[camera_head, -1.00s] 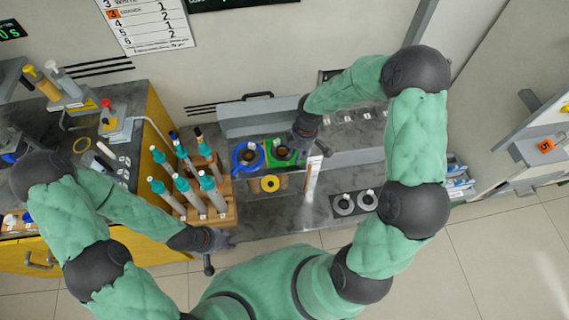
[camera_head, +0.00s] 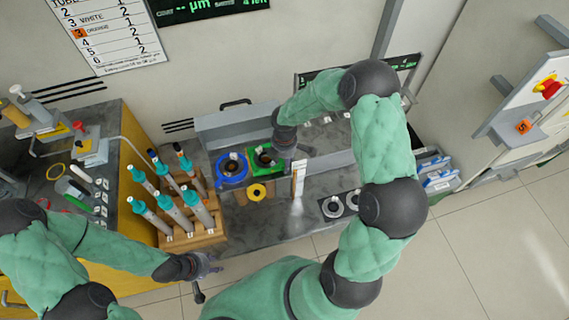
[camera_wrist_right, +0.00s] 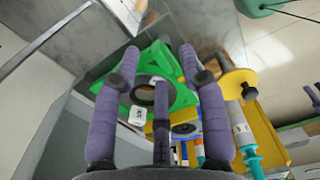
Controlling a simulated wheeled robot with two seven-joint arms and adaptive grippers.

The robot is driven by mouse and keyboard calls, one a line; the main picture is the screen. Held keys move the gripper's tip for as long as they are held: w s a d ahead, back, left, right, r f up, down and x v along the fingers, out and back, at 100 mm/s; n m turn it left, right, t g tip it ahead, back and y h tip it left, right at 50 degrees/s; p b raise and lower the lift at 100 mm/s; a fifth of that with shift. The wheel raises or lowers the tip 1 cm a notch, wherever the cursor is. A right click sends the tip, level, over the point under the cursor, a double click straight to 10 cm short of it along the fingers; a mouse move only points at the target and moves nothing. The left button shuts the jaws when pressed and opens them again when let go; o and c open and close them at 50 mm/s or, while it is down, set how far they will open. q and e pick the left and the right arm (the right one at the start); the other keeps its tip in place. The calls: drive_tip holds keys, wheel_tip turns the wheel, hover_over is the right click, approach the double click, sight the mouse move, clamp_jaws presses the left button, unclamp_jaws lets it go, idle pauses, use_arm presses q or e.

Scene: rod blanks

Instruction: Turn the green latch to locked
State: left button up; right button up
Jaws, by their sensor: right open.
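The green latch is a green plate (camera_head: 264,157) with a dark ring on it, at the back of the grey bench next to a blue ring piece (camera_head: 231,168). In the right wrist view the green piece (camera_wrist_right: 183,98) lies just beyond my fingers, with its dark ring and a small white marked tag. My right gripper (camera_head: 287,158) is beside and over the right edge of the green plate. In the right wrist view its purple fingers (camera_wrist_right: 160,72) are spread, with nothing between them; contact is unclear. My left gripper (camera_head: 207,267) is low, in front of the bench; its fingers are too small to judge.
A wooden rack (camera_head: 190,236) of several teal-topped tubes stands left of the latch.

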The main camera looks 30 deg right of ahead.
drive_tip(key=shift+f, duration=0.6)
clamp_jaws()
drive_tip(key=shift+m, duration=0.4)
drive_tip(key=m+b, duration=0.1)
drive_tip(key=m, duration=0.3)
drive_tip(key=shift+m+b, duration=0.3)
drive_tip(key=shift+s+d+m+b, duration=0.1)
drive_tip(key=shift+m+b, duration=0.55)
drive_tip(key=shift+m, duration=1.55)
drive_tip(key=shift+r, duration=0.1)
